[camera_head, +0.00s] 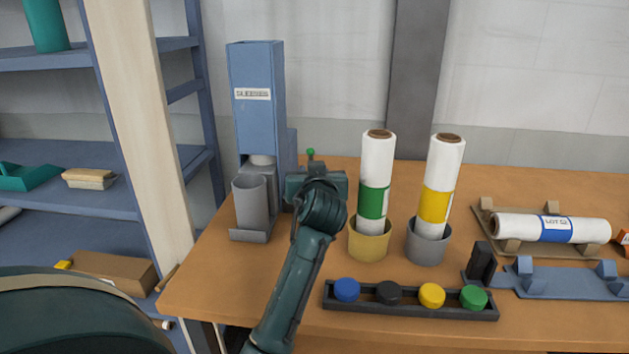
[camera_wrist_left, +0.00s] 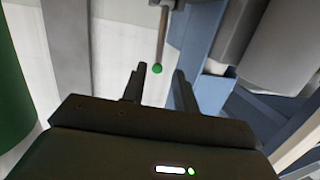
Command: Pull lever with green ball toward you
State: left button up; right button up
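The green ball (camera_head: 310,152) shows just above my left gripper (camera_head: 312,178) in the head view, beside the blue machine (camera_head: 257,100). In the left wrist view the green ball (camera_wrist_left: 157,69) sits at the end of a thin grey lever rod (camera_wrist_left: 163,35). My left gripper (camera_wrist_left: 160,79) is open there, with one finger on each side of the ball in the picture. I see gaps between the ball and both fingers; whether the ball is level with the fingertips in depth is unclear. In the head view my gripper hides most of the lever. My right gripper is not in view.
A grey cup (camera_head: 250,206) stands left of my gripper. White rolls with green (camera_head: 374,200) and yellow (camera_head: 436,204) bands stand to its right. A tray of coloured knobs (camera_head: 412,312) lies in front. A blue-banded roll (camera_head: 515,228) lies at the right.

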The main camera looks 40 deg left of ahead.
pick_arm(q)
jog(key=shift+v, duration=2.2)
jog(key=shift+f, duration=0.1)
